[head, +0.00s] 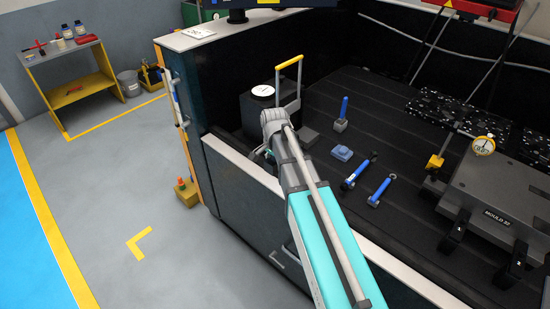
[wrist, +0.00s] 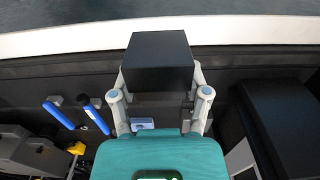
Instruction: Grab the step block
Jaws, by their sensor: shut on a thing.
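The step block (wrist: 160,62) is a dark, square-faced block in the middle of the wrist view. My gripper (wrist: 161,88) is shut on it, with one grey finger on each side. A greyer part shows below its dark face, partly behind my teal gripper body. In the head view my arm covers most of the gripper. A grey block (head: 308,138) shows just right of my wrist there; I cannot tell whether it is the held block. How high the block is above the floor is unclear.
A dark box with a white disc (head: 263,91) stands left, near a yellow-handled item (head: 289,62). Right are a blue block (head: 342,152), blue-handled tools (head: 357,172) and a grey mould (head: 495,195). A pale-rimmed wall (head: 240,165) runs along the front.

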